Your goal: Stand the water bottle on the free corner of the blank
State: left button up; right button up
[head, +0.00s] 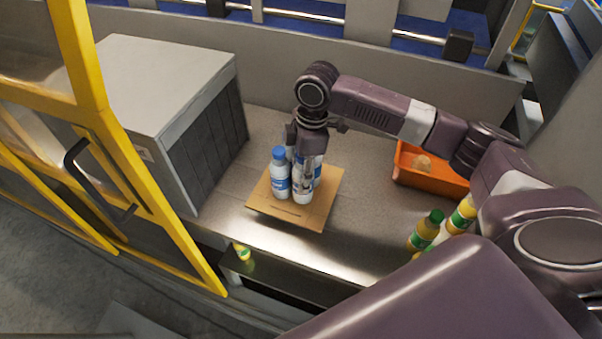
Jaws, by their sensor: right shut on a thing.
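The blank (321,207) is a flat brown cardboard sheet lying on the metal counter. Water bottles with white and blue labels are grouped on it; one with a blue cap (278,177) stands upright at the left. My right gripper (307,157) points down over the group, shut on a water bottle (303,192) near the front of the blank. That bottle is upright, its cap hidden by the gripper. I cannot tell whether its base touches the blank. More of the group behind is partly hidden by the gripper. My left gripper is not in view.
A grey box-shaped unit (168,75) stands left of the blank, beside a yellow-framed door (85,60). An orange tray (432,180) and juice bottles with green caps (425,231) are at the right. Another yellow bottle (242,252) is below the counter's front edge.

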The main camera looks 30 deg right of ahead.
jog(key=shift+f, duration=0.45)
dwell(0.3)
jog(key=o, duration=1.5)
jog(key=shift+c, duration=0.2)
